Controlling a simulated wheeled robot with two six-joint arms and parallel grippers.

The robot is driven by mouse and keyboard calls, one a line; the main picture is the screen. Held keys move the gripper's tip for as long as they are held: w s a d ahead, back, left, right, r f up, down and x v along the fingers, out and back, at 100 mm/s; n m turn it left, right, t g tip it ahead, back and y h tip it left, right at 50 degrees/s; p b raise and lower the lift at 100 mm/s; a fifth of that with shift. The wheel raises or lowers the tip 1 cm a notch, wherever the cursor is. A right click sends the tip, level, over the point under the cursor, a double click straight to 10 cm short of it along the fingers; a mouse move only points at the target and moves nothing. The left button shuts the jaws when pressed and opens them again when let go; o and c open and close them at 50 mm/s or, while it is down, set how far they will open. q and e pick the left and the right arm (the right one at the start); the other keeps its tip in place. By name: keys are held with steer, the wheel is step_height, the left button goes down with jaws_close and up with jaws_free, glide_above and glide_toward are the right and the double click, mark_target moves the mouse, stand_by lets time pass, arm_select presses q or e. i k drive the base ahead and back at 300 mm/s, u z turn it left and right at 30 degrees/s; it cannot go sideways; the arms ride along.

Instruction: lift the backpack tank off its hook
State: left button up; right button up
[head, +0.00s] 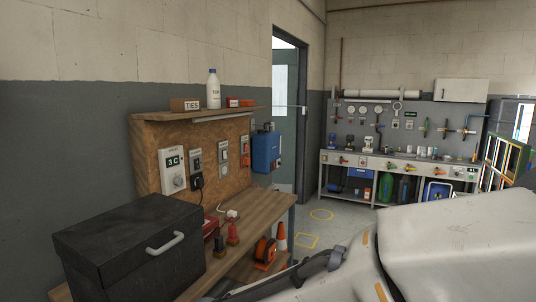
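The blue backpack tank (266,151) appears to hang on the wall just past the far end of the pegboard panel above the workbench. It is upright, with small dark parts at its top. Its hook is too small or hidden to make out. The bench's board and shelf stand to the left of it, and the door opening is to its right. I cannot make out either gripper in the head view. Large pale shapes fill the lower right, with a dark curved part at their left edge, but no fingertips show.
A wooden workbench (270,204) runs along the left, with a big black case (128,240) at its near end. A second bench (400,161) stands at the back. Floor with yellow markings between is open.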

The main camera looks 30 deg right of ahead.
mark_target(266, 149)
steer(key=z, duration=0.35)
steer(key=i, duration=0.5)
steer(key=z, duration=1.2)
steer(key=i, duration=1.6)
steer(key=z, duration=0.5)
steer(key=i, duration=1.7)
steer(key=u, duration=1.2)
steer(key=i, duration=1.05)
steer(key=u, duration=1.05)
steer(key=i, duration=0.25)
steer(key=u, duration=0.2)
